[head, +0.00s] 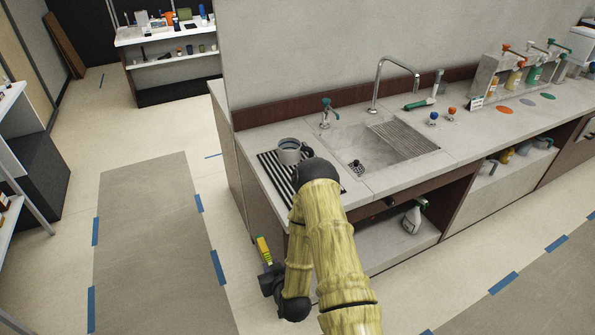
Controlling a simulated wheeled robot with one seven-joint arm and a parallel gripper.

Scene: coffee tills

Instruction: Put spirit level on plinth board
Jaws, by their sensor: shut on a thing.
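The spirit level (264,250) is a short yellow-green bar with a dark part. It points upward from my gripper (267,268), just left of the sink counter's front left corner. My gripper is dark, seen from behind, and shut on the level's lower end; its fingertips are mostly hidden. Below them, the level cannot be seen. A long brown board (64,45) leans against the wall at the far left back. I cannot tell whether it is the plinth board.
The counter (375,180) holds a sink, a striped mat (271,168) with a grey mug (289,151), and several bottles at right. A spray bottle (412,220) stands on the shelf below. A grey floor strip (150,240) at left is clear. White shelves (170,60) stand behind.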

